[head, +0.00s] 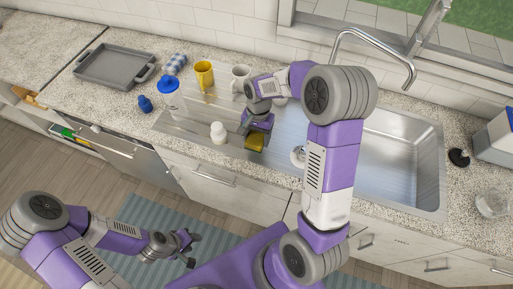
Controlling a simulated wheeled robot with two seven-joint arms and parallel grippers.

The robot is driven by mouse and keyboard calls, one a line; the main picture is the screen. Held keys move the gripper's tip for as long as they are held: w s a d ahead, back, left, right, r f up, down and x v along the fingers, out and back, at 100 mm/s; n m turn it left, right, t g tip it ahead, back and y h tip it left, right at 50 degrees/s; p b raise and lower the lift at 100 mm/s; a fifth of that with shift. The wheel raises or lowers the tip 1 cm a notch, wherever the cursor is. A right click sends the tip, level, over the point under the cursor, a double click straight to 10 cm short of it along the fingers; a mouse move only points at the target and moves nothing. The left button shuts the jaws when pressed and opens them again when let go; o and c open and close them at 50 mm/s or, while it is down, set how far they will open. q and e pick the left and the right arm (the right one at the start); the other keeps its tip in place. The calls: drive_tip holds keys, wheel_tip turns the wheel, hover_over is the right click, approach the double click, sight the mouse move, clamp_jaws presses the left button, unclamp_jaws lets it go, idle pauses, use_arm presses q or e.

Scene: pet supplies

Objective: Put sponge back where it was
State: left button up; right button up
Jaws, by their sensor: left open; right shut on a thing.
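The yellow sponge (255,143) is at the front of the metal drainboard, left of the sink basin. My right gripper (257,128) reaches down from above and is shut on it. I cannot tell whether the sponge touches the surface under it. My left gripper (190,248) is open and empty, low over the floor in front of the cabinets.
The sink basin (395,165) and tall faucet (385,50) are to the right. A white bottle (218,133) stands just left of the sponge. A yellow mug (204,74) and white mug (240,78) stand behind. A grey tray (113,66) lies far left.

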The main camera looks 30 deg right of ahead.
wheel_tip(320, 180, down, 2)
drive_tip(key=shift+w+f, duration=0.15)
drive_tip(key=shift+f, duration=1.95)
drive_tip(key=shift+b, duration=0.35)
drive_tip(key=o, duration=1)
